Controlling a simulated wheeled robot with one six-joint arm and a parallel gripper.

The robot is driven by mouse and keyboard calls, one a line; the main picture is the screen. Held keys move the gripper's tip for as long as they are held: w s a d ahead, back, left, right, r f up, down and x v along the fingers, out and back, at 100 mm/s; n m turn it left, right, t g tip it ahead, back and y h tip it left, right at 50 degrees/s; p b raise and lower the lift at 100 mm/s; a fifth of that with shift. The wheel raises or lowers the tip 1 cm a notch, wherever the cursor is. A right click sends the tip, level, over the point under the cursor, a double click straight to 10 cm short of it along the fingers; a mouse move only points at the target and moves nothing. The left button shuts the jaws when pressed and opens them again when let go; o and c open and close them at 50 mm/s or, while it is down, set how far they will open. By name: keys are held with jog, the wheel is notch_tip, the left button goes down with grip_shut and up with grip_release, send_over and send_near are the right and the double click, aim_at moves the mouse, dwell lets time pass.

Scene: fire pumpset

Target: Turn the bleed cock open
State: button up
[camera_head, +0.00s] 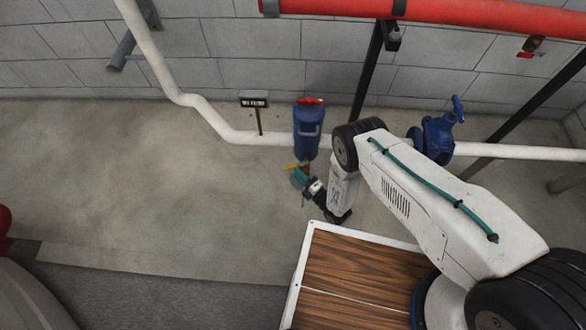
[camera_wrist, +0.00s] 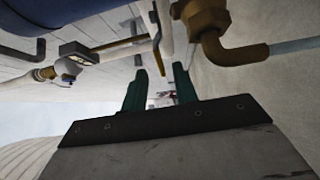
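The bleed cock has a thin yellow lever (camera_head: 291,166) below a blue canister (camera_head: 308,135) with a red top. In the wrist view the lever (camera_wrist: 160,57) hangs edge-on, in line with the gap between my fingertips. The brass cock body (camera_wrist: 207,17), with a bent brass outlet, is just to the right of it. My gripper (camera_head: 300,177) has green fingers and reaches up under the canister. In the wrist view my gripper (camera_wrist: 158,72) is open, with a clear gap between its fingers. I cannot tell whether either finger touches the lever.
A white pipe (camera_head: 230,134) runs along the wall behind the canister. A small gauge or sign (camera_head: 254,100) stands left of it, and a blue valve (camera_head: 437,135) sits to the right. A red pipe (camera_head: 450,12) crosses above.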

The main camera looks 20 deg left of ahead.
jog(key=shift+s+d, duration=0.15)
jog(key=shift+d, duration=0.15)
